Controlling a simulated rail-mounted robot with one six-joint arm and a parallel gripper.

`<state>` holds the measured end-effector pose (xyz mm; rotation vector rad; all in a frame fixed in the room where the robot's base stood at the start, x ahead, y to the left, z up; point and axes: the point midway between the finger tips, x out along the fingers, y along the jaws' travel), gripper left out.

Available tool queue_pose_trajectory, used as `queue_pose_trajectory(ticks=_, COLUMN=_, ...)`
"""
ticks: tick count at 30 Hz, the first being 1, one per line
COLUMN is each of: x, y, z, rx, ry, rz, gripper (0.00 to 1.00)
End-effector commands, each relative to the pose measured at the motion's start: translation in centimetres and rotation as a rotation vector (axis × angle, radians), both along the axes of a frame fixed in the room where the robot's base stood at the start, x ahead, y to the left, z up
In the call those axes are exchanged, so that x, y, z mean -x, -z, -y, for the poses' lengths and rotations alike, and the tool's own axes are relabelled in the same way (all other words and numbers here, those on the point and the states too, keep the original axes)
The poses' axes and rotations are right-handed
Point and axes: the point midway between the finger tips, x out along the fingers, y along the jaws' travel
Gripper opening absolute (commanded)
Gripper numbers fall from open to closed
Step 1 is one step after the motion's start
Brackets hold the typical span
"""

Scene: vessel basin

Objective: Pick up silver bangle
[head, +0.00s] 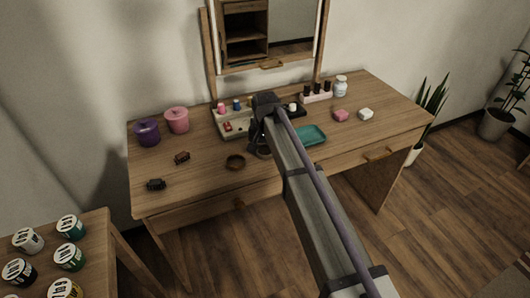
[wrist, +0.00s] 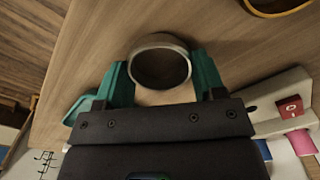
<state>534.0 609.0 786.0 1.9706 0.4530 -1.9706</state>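The silver bangle (wrist: 188,50) is a round ring with a grey metallic rim and a dark inside. In the wrist view it sits between the two teal fingers of my gripper (wrist: 160,75), one on each side. The fingers are spread apart, and their tips reach close to its sides. I cannot tell whether they press on it. In the head view my gripper (head: 264,139) is low over the desk's middle, and part of the silver bangle (head: 264,152) shows just below it, partly hidden by my arm.
A brown ring (head: 235,162) lies left of my gripper on the wooden desk (head: 205,180). An organiser tray (head: 231,125) is behind, and a teal tray (head: 311,136) is to the right.

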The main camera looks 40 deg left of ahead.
Motion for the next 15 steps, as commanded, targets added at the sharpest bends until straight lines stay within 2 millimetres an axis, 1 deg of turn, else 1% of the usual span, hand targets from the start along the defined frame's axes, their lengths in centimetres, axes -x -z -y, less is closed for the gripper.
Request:
queue_pose_trajectory(ticks=1, x=0.00, y=0.00, z=0.00, rx=0.000, ry=0.000, rz=0.000, gripper=0.58)
queue_pose_trajectory(ticks=6, x=0.00, y=0.01, z=0.00, rx=0.000, ry=0.000, rz=0.000, gripper=0.42)
queue_pose_trajectory(ticks=9, x=0.00, y=0.01, z=0.00, rx=0.000, ry=0.000, rz=0.000, gripper=0.34)
queue_pose_trajectory(ticks=15, x=0.00, y=-0.10, z=0.00, rx=0.000, ry=0.000, rz=0.000, gripper=0.34)
